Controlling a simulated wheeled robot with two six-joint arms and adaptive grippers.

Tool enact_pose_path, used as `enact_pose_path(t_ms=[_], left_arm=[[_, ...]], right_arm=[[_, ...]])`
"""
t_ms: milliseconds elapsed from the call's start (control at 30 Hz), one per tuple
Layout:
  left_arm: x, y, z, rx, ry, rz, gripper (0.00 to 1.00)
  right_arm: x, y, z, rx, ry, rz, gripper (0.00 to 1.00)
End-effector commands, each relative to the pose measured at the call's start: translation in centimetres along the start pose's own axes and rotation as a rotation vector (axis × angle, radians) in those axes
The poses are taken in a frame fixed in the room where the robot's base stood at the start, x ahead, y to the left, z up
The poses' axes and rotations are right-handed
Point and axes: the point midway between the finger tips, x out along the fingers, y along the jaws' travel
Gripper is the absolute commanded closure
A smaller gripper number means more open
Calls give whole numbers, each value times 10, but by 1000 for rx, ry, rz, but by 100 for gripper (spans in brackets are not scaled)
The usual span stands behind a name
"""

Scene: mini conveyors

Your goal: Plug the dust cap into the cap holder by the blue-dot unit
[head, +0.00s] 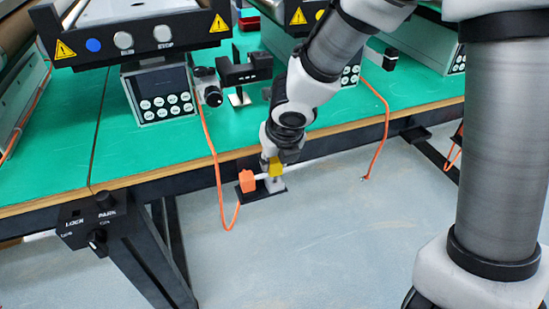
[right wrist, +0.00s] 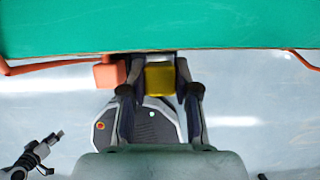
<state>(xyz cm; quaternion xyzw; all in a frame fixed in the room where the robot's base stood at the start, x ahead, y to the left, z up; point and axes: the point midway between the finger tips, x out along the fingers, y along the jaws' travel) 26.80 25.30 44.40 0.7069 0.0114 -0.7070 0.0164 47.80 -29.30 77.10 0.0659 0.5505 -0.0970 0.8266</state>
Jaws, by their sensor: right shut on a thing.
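The blue-dot unit (head: 140,32) is at the upper left of the head view, its blue dot beside two pale buttons. The yellow dust cap (head: 275,167) is between the fingers of my right gripper (head: 273,163), below the table's front edge. In the right wrist view the yellow cap (right wrist: 160,79) shows between both fingers. A dark bracket with a pale block (head: 274,185), apparently the cap holder, is just under the cap; whether they touch I cannot tell. An orange plug (head: 248,181) sits left of the cap. Grey gripper-like parts, probably my left gripper (right wrist: 52,152), show small at lower left.
The green table (head: 140,160) has a wooden front edge just above my right gripper. An orange cable (head: 207,140) hangs over it to the plug; another cable (head: 383,130) hangs farther right. A lock/park switch box (head: 97,225) is at lower left. Open floor lies in front.

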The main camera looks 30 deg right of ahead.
Motion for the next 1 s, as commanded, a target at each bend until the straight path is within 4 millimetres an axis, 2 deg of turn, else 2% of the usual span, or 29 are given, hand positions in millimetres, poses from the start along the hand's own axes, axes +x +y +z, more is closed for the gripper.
enact_pose_path(t_ms=[967,1000], left_arm=[[24,0,0,0,0,0,60],[24,0,0,0,0,0,60]], right_arm=[[24,0,-10,0,0,0,100],[24,0,-10,0,0,0,66]])
